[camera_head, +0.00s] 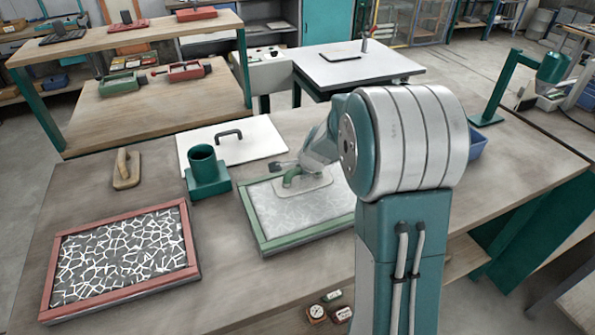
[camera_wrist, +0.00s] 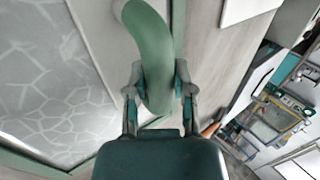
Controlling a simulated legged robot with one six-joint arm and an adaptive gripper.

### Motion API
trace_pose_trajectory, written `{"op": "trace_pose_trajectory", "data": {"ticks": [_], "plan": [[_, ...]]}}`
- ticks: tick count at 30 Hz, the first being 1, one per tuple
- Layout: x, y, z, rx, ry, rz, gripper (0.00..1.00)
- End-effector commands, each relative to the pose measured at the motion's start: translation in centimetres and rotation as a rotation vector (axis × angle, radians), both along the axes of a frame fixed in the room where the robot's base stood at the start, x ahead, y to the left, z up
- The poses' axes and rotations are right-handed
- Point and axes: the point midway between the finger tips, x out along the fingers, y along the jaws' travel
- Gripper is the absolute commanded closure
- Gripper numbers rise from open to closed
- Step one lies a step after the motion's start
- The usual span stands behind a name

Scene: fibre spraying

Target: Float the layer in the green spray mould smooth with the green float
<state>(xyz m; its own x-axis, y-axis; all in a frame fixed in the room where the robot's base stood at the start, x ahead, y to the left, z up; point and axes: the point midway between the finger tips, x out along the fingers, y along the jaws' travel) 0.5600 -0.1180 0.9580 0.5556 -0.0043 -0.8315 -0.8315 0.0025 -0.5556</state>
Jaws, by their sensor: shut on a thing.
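The green spray mould (camera_head: 258,236) lies on the wooden bench in the head view, a shallow green-rimmed frame filled with a pale grey layer. The green float (camera_head: 292,180) has a green handle and a light flat plate; the plate is over the upper part of the layer, and I cannot tell if it touches. My gripper (camera_wrist: 158,95) is shut on the float's green handle (camera_wrist: 147,45) in the wrist view. The layer (camera_wrist: 55,75) there shows faint pale crack-like lines. My arm hides the mould's right side in the head view.
A red-framed mould (camera_head: 72,237) with dark filling and white strands lies at left. A wooden float (camera_head: 126,169), a green cup holder (camera_head: 204,170) and a white board with a handle (camera_head: 253,143) stand behind. Small round-ended items (camera_head: 330,305) sit near the front edge.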

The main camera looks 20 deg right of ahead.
Motion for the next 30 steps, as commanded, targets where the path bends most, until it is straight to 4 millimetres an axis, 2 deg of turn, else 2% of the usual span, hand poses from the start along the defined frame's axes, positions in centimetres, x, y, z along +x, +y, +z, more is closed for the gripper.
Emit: {"op": "trace_pose_trajectory", "data": {"ticks": [3,20,25,30], "plan": [[0.0,-1.0,-0.1,0.000,0.002,-0.002,1.00],[-0.1,-3.5,0.0,0.001,0.002,-0.002,1.00],[0.0,-4.8,0.0,0.000,0.000,-0.002,1.00],[-0.1,-5.1,0.1,0.000,0.000,0.000,1.00]]}}
